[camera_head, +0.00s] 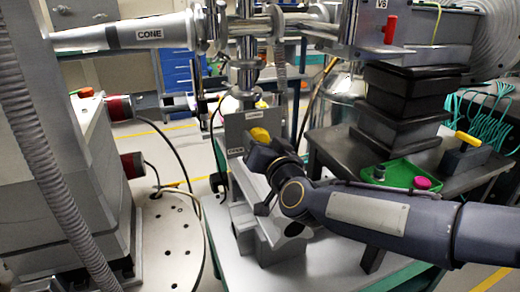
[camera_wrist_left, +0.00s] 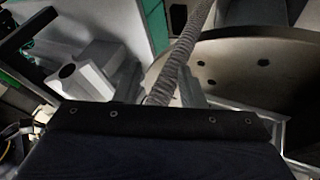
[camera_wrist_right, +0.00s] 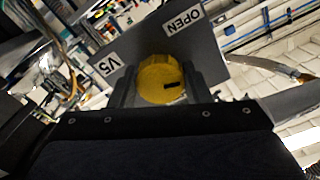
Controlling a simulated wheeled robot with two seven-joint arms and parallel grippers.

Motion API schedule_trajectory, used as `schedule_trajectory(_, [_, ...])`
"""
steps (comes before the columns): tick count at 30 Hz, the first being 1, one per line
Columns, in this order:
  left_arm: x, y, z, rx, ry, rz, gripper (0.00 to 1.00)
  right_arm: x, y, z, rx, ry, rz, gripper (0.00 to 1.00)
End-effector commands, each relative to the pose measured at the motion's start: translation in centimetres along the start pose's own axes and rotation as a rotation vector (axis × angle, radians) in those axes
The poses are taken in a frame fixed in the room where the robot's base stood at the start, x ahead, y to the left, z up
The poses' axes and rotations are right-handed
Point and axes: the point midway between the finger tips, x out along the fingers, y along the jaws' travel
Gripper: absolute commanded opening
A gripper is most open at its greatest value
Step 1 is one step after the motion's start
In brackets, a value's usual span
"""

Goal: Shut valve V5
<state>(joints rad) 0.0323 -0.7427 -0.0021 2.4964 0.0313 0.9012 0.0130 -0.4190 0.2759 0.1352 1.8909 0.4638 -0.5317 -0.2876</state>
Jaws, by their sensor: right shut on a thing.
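Valve V5's yellow knob (camera_wrist_right: 158,82) sits on a grey plate (camera_wrist_right: 215,60) labelled V5 and OPEN in the right wrist view. A short black mark shows on the knob's face. The fingers of my right gripper (camera_wrist_right: 160,92) are closed around the knob, one on each side. In the head view the yellow knob (camera_head: 260,135) shows just above my right gripper (camera_head: 256,160), which partly hides the grey bracket (camera_head: 236,130). My left gripper (camera_wrist_left: 160,90) shows only in the left wrist view, with its fingers apart; a ribbed hose (camera_wrist_left: 188,45) passes across the gap.
A red-handled valve labelled V6 (camera_head: 390,30) stands at the upper right. A grey beam pipe labelled CONE (camera_head: 120,36) and a round perforated plate (camera_head: 170,240) are at left.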

Motion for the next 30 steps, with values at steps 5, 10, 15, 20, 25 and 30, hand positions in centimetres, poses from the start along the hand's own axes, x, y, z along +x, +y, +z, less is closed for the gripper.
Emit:
schedule_trajectory(5, [1.1,-0.5,0.5,0.000,0.000,0.000,0.36,0.0,0.1,0.3,0.168,0.000,0.000,0.21])
schedule_trajectory(10, [1.8,-0.8,0.9,0.000,0.000,0.000,0.36,0.0,0.1,0.3,0.329,-0.001,0.000,0.21])
schedule_trajectory(15, [2.5,-1.1,1.2,0.000,0.000,0.000,0.36,0.0,0.0,0.2,0.491,-0.001,0.000,0.21])
schedule_trajectory(20, [3.1,-1.4,1.6,0.000,0.000,0.000,0.36,0.0,-0.1,0.2,0.643,-0.002,0.000,0.21])
schedule_trajectory(25, [3.8,-1.7,1.9,0.000,0.000,0.000,0.36,0.0,-0.1,0.1,0.804,-0.001,0.000,0.21])
schedule_trajectory(30, [4.4,-2.0,2.2,0.000,0.000,0.000,0.36,0.0,-0.1,0.1,0.959,-0.002,0.000,0.21])
